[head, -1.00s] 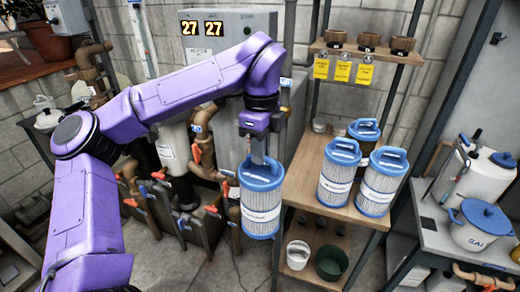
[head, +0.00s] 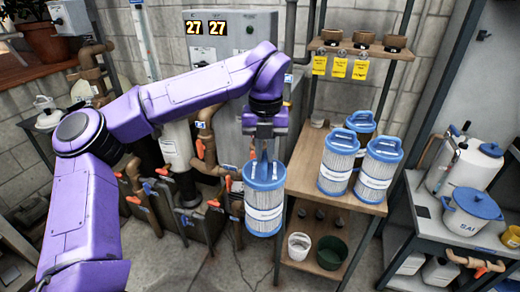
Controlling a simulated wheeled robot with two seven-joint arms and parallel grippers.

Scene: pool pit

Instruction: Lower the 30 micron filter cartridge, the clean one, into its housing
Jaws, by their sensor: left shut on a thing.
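My left gripper (head: 264,150) is shut on the blue top handle of a filter cartridge (head: 264,207). This cartridge has white pleats, blue end caps and a white label too small to read. It hangs upright in the air, left of the wooden shelf. Three similar cartridges stand on the shelf: one at front left (head: 337,165), one at right (head: 377,170) and one behind with a brownish body (head: 361,128). I cannot make out which one is marked 30 micron. The filter housing is not clearly identifiable. My right gripper is not in view.
The wooden shelf (head: 312,215) has a white bucket (head: 299,246) and a dark green bucket (head: 331,252) below. Pipes with orange valve handles (head: 215,203) stand at left. A grey cabinet (head: 237,50) shows 27 and 27. A side table at right holds a white pot (head: 470,218).

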